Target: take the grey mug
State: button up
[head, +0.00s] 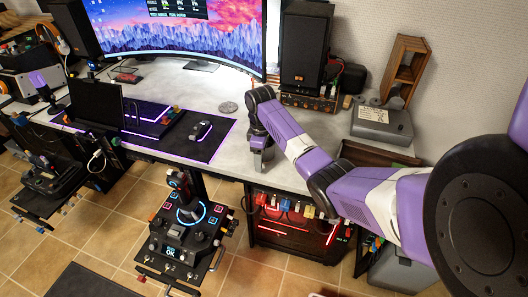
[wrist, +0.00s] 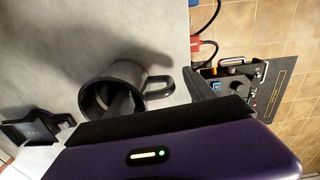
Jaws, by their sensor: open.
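The grey mug (wrist: 98,82) lies in the wrist view on the pale desk, its dark opening facing my gripper and its handle (wrist: 160,87) pointing right. My gripper (wrist: 155,82) is open. One dark finger overlaps the mug's opening, and the other is to the right of the handle, so the handle shows between them. Whether the fingers touch the mug cannot be told. In the head view my gripper (head: 262,160) is low at the desk's front edge, and the mug cannot be clearly made out there behind it.
The desk (head: 222,128) has a mouse (head: 200,130) on a lit mat and a round metal disc (head: 228,107). A curved monitor (head: 180,30) and a speaker (head: 304,48) stand behind. A grey box (head: 382,125) is to the right. A joystick console (head: 188,225) stands in front.

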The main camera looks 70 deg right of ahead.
jog(key=shift+c, duration=0.2)
grip_shut()
jog(key=shift+r, duration=0.15)
